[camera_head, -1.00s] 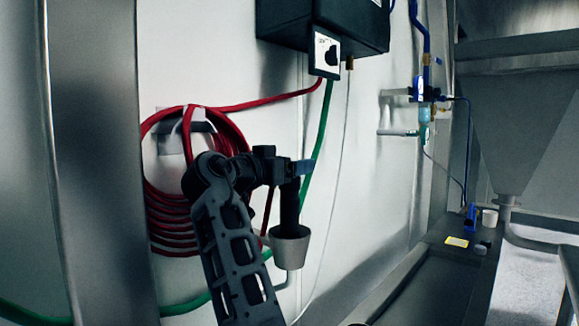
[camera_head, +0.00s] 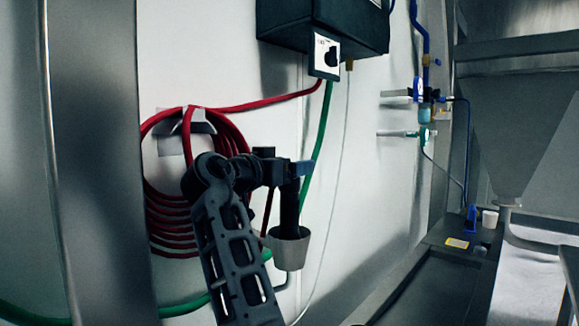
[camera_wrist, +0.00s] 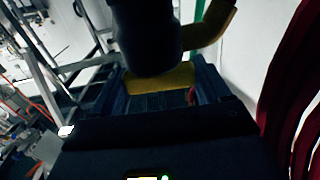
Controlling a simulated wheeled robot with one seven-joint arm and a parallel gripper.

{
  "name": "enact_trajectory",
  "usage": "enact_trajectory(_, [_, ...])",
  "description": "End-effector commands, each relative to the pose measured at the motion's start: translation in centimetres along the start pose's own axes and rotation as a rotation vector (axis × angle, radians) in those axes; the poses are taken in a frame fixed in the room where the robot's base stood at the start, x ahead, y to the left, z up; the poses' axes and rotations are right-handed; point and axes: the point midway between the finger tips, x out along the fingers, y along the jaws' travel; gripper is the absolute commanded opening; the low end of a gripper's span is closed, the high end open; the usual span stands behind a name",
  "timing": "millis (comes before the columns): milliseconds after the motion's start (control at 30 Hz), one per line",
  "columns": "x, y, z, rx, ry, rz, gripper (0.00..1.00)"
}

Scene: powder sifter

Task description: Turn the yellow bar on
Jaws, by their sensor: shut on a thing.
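In the wrist view, a yellow bar (camera_wrist: 150,84) lies across the space between the two dark fingers of my gripper (camera_wrist: 162,90). The gripper is shut on the bar. A dark rounded cylinder (camera_wrist: 148,42) hangs in front of the bar and hides its upper part. A brass-coloured bent pipe (camera_wrist: 210,32) runs out to its right. In the head view, my gripper (camera_head: 302,170) is at the wall beside the red hose, above a pale cup-shaped part (camera_head: 289,249). The yellow bar cannot be made out there.
A coiled red hose (camera_head: 165,225) hangs on the wall left of my gripper. A black box (camera_head: 325,25) with a switch plate (camera_head: 326,52) is above. A green hose (camera_head: 319,130) runs down behind. A metal post (camera_head: 95,160) stands at left; a hopper (camera_head: 510,130) at right.

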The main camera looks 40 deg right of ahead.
Motion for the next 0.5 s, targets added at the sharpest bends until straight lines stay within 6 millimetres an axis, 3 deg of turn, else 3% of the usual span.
enact_trajectory(133, [0.07,0.01,0.27,-0.003,-0.004,0.001,0.46])
enact_trajectory(167, [0.07,0.01,0.27,-0.003,-0.004,0.001,0.79])
enact_trajectory(200, [0.07,0.01,0.26,-0.003,-0.004,0.001,0.83])
enact_trajectory(367, [0.04,0.01,0.15,-0.001,-0.002,0.001,0.98])
enact_trajectory(500, [0.02,0.0,0.09,-0.001,-0.001,0.0,0.98])
